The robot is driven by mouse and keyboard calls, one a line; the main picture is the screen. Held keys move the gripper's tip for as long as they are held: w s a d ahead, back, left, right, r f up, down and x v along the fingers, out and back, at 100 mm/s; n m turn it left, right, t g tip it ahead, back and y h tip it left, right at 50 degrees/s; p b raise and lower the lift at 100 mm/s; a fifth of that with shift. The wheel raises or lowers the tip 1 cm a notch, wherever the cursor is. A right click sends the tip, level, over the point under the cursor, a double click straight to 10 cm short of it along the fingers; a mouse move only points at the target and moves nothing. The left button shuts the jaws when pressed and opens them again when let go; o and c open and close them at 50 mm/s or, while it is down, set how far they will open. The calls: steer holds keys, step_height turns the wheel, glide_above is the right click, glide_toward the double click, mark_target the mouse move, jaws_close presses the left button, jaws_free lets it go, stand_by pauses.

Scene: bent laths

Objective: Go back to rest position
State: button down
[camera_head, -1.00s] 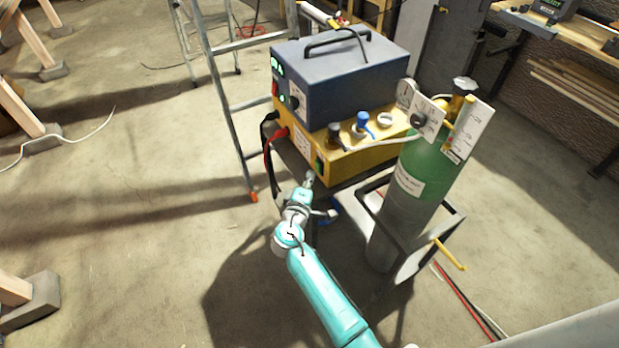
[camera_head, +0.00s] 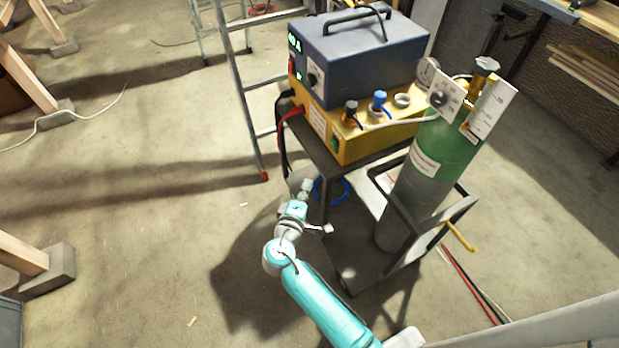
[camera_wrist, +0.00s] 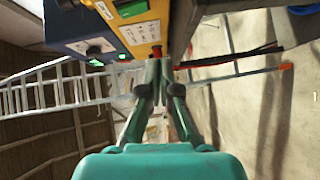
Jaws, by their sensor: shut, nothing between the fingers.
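My arm is teal and ends in my gripper (camera_head: 305,187), which is low in the head view, in front and to the left of the welding cart. In the wrist view my gripper (camera_wrist: 160,66) has its two fingers drawn together with nothing seen between them. Beyond the fingertips are the yellow unit (camera_wrist: 139,33) and the dark blue box (camera_wrist: 70,28) on the cart. In the head view the yellow unit (camera_head: 345,148) shows a gap from my gripper.
A green and grey gas cylinder (camera_head: 440,160) stands in the cart's frame (camera_head: 405,262), right of my arm. A ladder (camera_head: 243,100) stands behind the cart's left. Cables lie right (camera_head: 468,275). Floor to the left is mostly clear, with wooden trestles (camera_head: 25,255) at the edge.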

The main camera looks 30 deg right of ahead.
steer(key=shift+s+a, duration=0.1)
stand_by(0.5)
steer(key=s+d+f+y, duration=0.1)
steer(key=s+f+y, duration=0.3)
steer(key=s+f, duration=0.55)
steer(key=s+a+y, duration=0.2)
steer(key=s+y, duration=0.3)
steer(key=s, duration=1.1)
steer(key=s+a+r+m+t+y, duration=0.2)
steer(key=s+r+m, duration=0.6)
steer(key=s+r, duration=0.9)
steer(key=shift+s+a+r+t, duration=0.2)
steer(key=shift+s+r+t, duration=0.1)
steer(key=shift+r, duration=1.5)
